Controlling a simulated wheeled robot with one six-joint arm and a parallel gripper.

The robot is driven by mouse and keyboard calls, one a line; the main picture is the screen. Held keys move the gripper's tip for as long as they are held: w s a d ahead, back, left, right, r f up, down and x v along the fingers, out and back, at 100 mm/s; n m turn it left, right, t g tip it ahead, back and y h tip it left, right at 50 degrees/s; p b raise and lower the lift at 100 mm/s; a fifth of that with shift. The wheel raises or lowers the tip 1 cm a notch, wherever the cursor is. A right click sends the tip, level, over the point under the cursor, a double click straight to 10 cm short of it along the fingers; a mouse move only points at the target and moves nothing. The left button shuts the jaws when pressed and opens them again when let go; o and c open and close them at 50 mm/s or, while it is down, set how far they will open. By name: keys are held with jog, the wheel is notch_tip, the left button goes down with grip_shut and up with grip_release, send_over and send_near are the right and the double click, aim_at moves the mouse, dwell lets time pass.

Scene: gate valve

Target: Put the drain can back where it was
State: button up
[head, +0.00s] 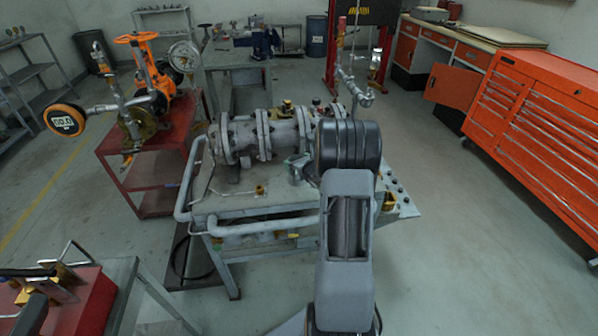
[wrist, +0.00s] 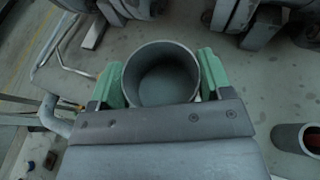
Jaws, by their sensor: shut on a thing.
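The drain can is a grey, open-topped round can (wrist: 162,68), seen from above in the wrist view and empty as far as I can see inside. My gripper (wrist: 163,80) has its green fingers on either side of the can and is shut on it. In the head view the can (head: 294,176) shows small beside my dark wrist, over the front part of the grey bench top (head: 240,202). My arm hides part of the area there. I cannot tell whether the can's base touches the bench.
A flanged grey valve body (head: 242,140) lies along the back of the bench. A pipe rail (head: 255,226) runs along its front and left edges. A second round opening (wrist: 297,138) shows at the right of the wrist view. Bare bench lies left of the can.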

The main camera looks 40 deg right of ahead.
jog(key=shift+s+d+f, duration=0.15)
jog(key=shift+d+f, duration=0.1)
jog(key=shift+f, duration=0.05)
jog(key=f, duration=0.3)
jog(key=shift+s+d+p, duration=0.15)
jog(key=shift+d+p, duration=0.05)
jog(key=shift+p, duration=0.2)
jog(key=shift+f, duration=0.35)
jog(key=shift+f, duration=0.15)
jog(key=o, duration=1.6)
jog(key=shift+o, duration=0.2)
